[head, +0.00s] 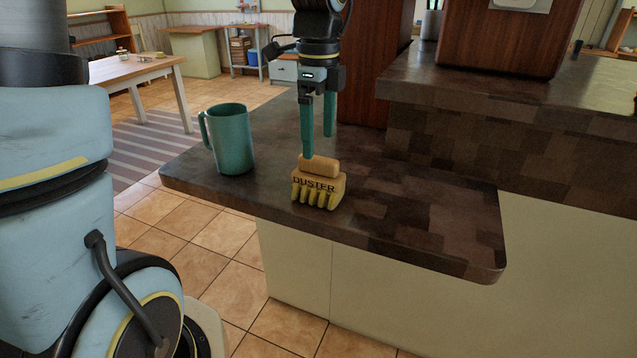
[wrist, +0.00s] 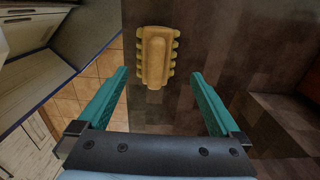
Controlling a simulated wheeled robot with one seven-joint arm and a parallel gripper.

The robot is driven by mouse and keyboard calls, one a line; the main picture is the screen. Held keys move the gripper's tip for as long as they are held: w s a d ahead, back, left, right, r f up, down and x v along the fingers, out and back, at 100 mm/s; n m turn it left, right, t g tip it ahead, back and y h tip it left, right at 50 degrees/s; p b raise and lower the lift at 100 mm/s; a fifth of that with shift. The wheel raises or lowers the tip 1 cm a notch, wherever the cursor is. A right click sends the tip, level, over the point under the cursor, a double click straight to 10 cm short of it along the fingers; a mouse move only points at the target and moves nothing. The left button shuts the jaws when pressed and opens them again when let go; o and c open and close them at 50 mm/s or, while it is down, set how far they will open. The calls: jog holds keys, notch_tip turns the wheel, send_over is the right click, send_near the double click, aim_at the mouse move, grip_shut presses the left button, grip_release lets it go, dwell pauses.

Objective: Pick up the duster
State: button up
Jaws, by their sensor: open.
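The duster (head: 319,186) is a tan and yellow block with a raised handle on top, the word DUSTER on its side and yellow fringe below. It sits on the dark tiled counter (head: 420,210) near its front edge. My gripper (head: 318,148) points down just above and behind it. In the wrist view the duster (wrist: 155,57) lies ahead of the fingertips, in line with the gap between them. My gripper (wrist: 160,78) is open, with its two teal fingers wide apart and nothing between them. I cannot tell exactly how high the fingertips are above the duster.
A teal mug (head: 231,140) stands on the counter left of the duster. A wooden block-like cabinet (head: 512,38) stands on the raised counter at the back right. The counter to the right of the duster is clear. A wooden table (head: 133,68) is far left.

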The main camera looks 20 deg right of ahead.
aim_at(318, 156)
notch_tip(318, 156, down, 4)
jog(key=shift+f, duration=0.25)
jog(key=shift+s+a+f+p, duration=0.15)
jog(key=shift+f+p, duration=0.3)
jog(key=shift+f, duration=0.9)
jog(key=shift+s+f+p, duration=0.2)
jog(key=shift+f+p, duration=0.2)
jog(key=shift+f, duration=0.95)
jog(key=shift+c, duration=0.2)
